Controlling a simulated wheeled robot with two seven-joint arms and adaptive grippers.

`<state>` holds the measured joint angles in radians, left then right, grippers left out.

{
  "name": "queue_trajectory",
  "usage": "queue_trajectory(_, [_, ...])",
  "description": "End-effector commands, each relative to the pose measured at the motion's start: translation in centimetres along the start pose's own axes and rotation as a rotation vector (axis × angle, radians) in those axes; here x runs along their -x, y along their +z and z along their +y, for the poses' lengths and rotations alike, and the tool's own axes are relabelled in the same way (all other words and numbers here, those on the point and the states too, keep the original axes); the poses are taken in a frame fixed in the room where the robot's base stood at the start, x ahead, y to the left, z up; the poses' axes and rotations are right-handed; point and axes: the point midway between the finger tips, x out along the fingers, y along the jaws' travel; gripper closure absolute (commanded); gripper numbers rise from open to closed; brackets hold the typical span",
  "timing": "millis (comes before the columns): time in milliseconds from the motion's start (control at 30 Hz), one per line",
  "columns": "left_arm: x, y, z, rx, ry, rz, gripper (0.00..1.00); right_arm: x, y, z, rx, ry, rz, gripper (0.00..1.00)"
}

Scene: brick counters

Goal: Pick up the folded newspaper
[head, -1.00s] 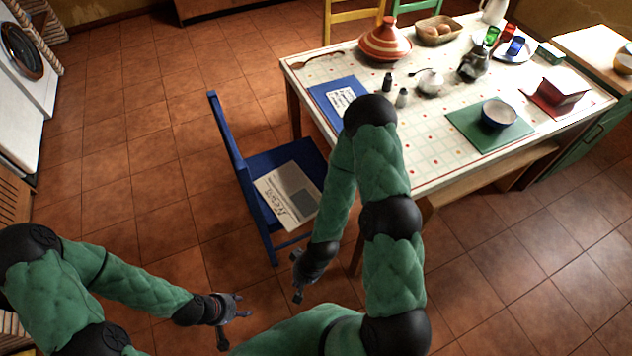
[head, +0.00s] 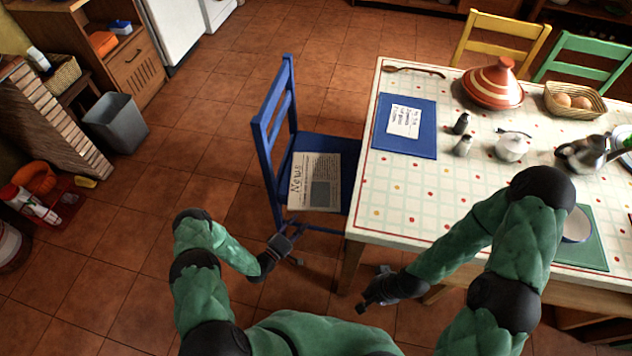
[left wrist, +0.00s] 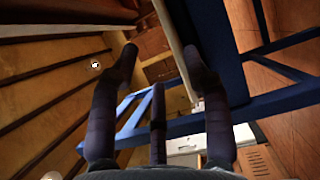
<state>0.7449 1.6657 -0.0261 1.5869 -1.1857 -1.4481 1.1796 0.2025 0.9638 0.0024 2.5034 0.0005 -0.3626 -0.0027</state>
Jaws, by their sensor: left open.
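The folded newspaper (head: 316,181) lies flat on the blue chair's seat (head: 338,158), its "News" heading along the left. Its near edge reaches the seat's near edge. My left gripper (head: 292,249) is open and empty, just below the near left corner of the seat, apart from the paper in the head view. In the left wrist view, my open fingers (left wrist: 160,68) point toward a pale thin strip beside the blue seat, probably the newspaper's edge. My right gripper (head: 368,288) is below the table's near left corner, its fingers apart and empty.
The chair's backrest (head: 272,130) rises left of the seat. The table (head: 400,205) stands close on the right, with a blue folder (head: 410,145), shakers and a tagine (head: 493,85). A grey bin (head: 117,125) stands far left. Tiled floor left of the chair is clear.

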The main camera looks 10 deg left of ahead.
Motion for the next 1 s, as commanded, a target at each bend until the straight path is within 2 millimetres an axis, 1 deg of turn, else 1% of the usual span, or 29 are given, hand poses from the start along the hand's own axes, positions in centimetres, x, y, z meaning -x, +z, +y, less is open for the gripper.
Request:
queue_trajectory(33, [-0.9, 0.1, -0.1, -0.002, 0.002, -0.004, 0.52, -0.3, 0.0, 0.1, 0.001, 0.0, 0.0, 1.0])
queue_trajectory(100, [-2.0, 0.1, -0.1, -0.003, 0.002, -0.004, 0.52, -0.6, 0.0, 0.2, 0.001, 0.0, 0.0, 1.0])
queue_trajectory(200, [-3.4, 0.1, -0.2, -0.002, -0.001, -0.003, 0.52, -0.9, 0.0, 0.3, 0.001, 0.0, 0.0, 1.0])
queue_trajectory(300, [-4.2, 0.1, -0.2, -0.002, -0.002, -0.003, 0.52, -1.1, 0.0, 0.4, 0.0, 0.0, 0.0, 1.0])
queue_trajectory(467, [-5.1, 0.0, -0.3, -0.003, -0.002, -0.003, 0.52, -1.4, -0.1, 0.5, 0.0, 0.0, 0.0, 1.0])
queue_trajectory(667, [-7.8, -0.3, -1.1, -0.003, -0.001, -0.003, 0.52, -3.0, -0.1, 1.1, 0.0, 0.0, 0.0, 1.0])
queue_trajectory(733, [-8.7, -0.3, -1.0, -0.003, -0.002, -0.004, 0.52, -3.2, -0.1, 1.1, 0.0, 0.0, 0.0, 1.0])
queue_trajectory(833, [-9.5, -0.4, -0.9, -0.003, -0.003, -0.002, 0.52, -3.4, -0.1, 1.2, 0.0, 0.0, 0.0, 1.0])
queue_trajectory(1000, [-9.8, -0.4, -0.8, -0.002, -0.004, -0.001, 0.52, -3.3, -0.1, 1.2, 0.0, 0.0, 0.0, 1.0])
